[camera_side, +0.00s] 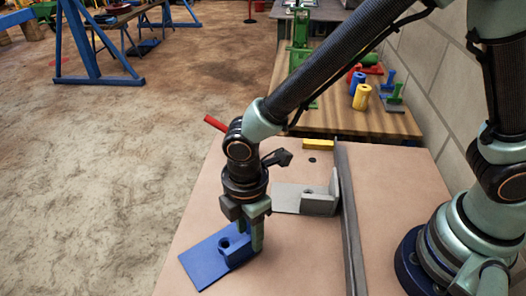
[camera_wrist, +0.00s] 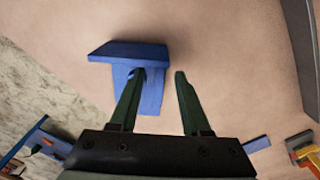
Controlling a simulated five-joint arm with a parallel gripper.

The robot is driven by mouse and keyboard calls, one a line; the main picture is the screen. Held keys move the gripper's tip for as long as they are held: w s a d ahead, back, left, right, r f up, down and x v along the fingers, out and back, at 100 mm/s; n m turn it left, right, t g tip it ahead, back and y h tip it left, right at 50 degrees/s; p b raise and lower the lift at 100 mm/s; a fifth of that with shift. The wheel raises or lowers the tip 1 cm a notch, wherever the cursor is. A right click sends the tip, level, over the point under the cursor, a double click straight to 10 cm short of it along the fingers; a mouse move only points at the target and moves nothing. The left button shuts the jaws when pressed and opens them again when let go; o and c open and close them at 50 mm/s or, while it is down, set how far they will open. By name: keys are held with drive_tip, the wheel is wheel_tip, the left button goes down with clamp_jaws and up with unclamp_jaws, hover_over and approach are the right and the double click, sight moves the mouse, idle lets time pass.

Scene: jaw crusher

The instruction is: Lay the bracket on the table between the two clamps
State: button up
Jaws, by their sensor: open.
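A blue L-shaped bracket (camera_side: 205,262) lies on the tan table (camera_side: 185,225) near its front left in the side view. Its upright part has a hole. In the wrist view the blue bracket (camera_wrist: 127,52) sits ahead of and partly between my fingers. My gripper (camera_side: 247,238) points down at the bracket's upright end, its fingers apart. In the wrist view my gripper (camera_wrist: 159,74) has its left finger overlapping the blue part and its right finger over bare table. I cannot tell whether a finger touches it. I cannot make out two clamps clearly.
A grey L-shaped piece (camera_side: 303,200) lies behind my gripper, beside a long dark rail (camera_side: 347,220). A yellow block (camera_side: 318,144) is at the table's far edge. A red bar (camera_side: 214,123) shows behind my wrist. A wooden bench (camera_side: 345,118) with coloured parts stands beyond.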

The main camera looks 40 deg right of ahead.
wheel_tip(320, 180, up, 9)
drive_tip(key=d+r+m+t, duration=0.2)
drive_tip(key=d+r+m, duration=0.3)
drive_tip(key=d+m, duration=0.4)
drive_tip(key=w+d+r+m+t, duration=0.1)
drive_tip(key=d+r+m+t, duration=0.2)
drive_tip(key=d+m, duration=0.6)
drive_tip(key=d+r, duration=0.2)
drive_tip(key=d, duration=0.6)
drive_tip(key=shift+d+r+t, duration=0.15)
drive_tip(key=shift+r+t, duration=0.15)
drive_tip(key=shift+r, duration=0.05)
